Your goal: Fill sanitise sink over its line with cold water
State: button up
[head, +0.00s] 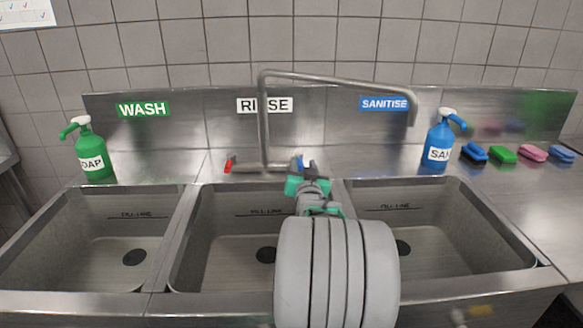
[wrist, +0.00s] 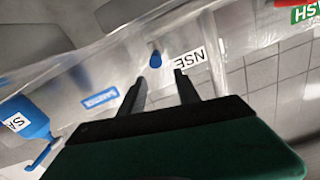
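The steel tap (head: 264,120) stands behind the middle basin. Its spout (head: 412,112) points right, with its end over the sanitise sink (head: 440,225). No stream shows from the spout. The sanitise sink has a FILL LINE mark (head: 395,208) and a dark round drain (head: 403,247); no water is visible in it, and my arm hides its left part. The blue cold handle (head: 299,162) is just beyond my gripper (head: 308,175). In the wrist view, my gripper (wrist: 160,80) is open, and the blue handle (wrist: 155,60) shows end-on between and beyond the fingertips, apart from them.
The red handle (head: 228,164) is left of the tap. The rinse basin (head: 215,235) and wash basin (head: 85,240) lie left. A blue sanitiser bottle (head: 437,148) stands behind the sanitise sink, with several coloured brushes to its right. A green soap bottle (head: 90,155) stands at far left.

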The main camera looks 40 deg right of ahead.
aim_at(299, 157)
jog(key=shift+w+f+b, duration=0.2)
jog(key=shift+f+b, duration=0.15)
jog(key=shift+f, duration=0.3)
jog(key=shift+w+f+b, duration=0.15)
jog(key=shift+f+b, duration=0.2)
jog(key=shift+f, duration=0.25)
jog(key=shift+w, duration=0.15)
jog(key=x, duration=0.7)
jog(key=shift+w+d, duration=0.15)
jog(key=shift+d, duration=0.2)
grip_shut()
jog(key=shift+a, duration=0.1)
